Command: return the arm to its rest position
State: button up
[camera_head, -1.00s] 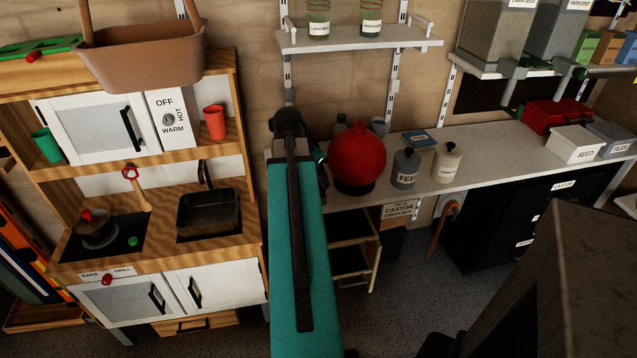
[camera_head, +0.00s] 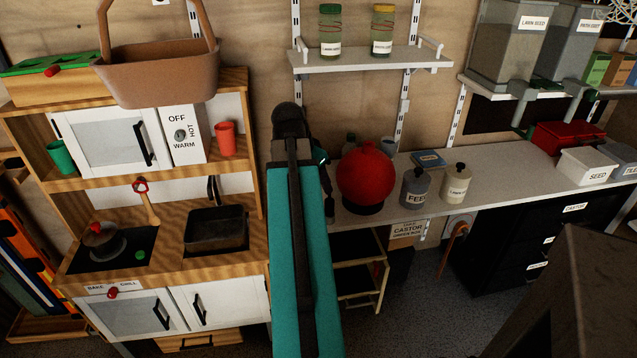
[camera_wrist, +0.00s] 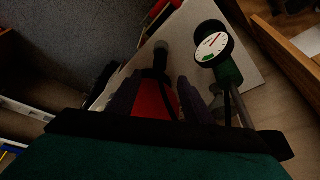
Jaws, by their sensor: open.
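My teal arm (camera_head: 303,265) rises from the bottom middle of the head view, with its dark wrist joint near the wall. My gripper (camera_wrist: 158,84) shows in the wrist view with its two dark fingers apart. A red surface (camera_wrist: 155,100) shows between and beyond them; I cannot tell whether the fingers touch it. In the head view the gripper is mostly hidden behind the arm, just left of the red ball (camera_head: 366,175). The play kitchen's upper door (camera_head: 118,140) and lower doors (camera_head: 125,318) look closed.
The white shelf (camera_head: 490,177) right of my arm holds a feed bottle (camera_head: 415,190) and a second bottle (camera_head: 456,184). A wall shelf (camera_head: 370,60) with two jars hangs above. A round gauge (camera_wrist: 213,47) is close beyond the gripper's right finger. A brown box (camera_head: 575,290) stands at lower right.

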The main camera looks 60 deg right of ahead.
dwell(0.8)
jog(key=w+a+f+n+y, duration=0.1)
jog(key=w+a+f+n, duration=0.2)
jog(key=w+a+f, duration=0.85)
jog(key=w+a+f+n+g+y, duration=0.1)
jog(key=a+f+n, duration=0.1)
jog(key=a+f, duration=0.6)
jog(key=w+a+f+n+g+y, duration=0.1)
jog(key=w+a+f+n, duration=0.1)
jog(key=a+f, duration=0.55)
jog(key=s+a+f+n, duration=0.4)
jog(key=s+a+f, duration=0.2)
jog(key=a+f, duration=0.2)
jog(key=s+a+f+n+g+y, duration=0.1)
jog(key=s+a+f+n, duration=0.4)
jog(key=a+f, duration=0.4)
jog(key=s+a+f+n+g, duration=0.1)
jog(key=s+a+f+n, duration=0.4)
jog(key=a+f, duration=0.3)
jog(key=shift+s+a+f, duration=0.3)
jog(key=shift+s+a, duration=0.45)
jog(key=shift+s, duration=0.1)
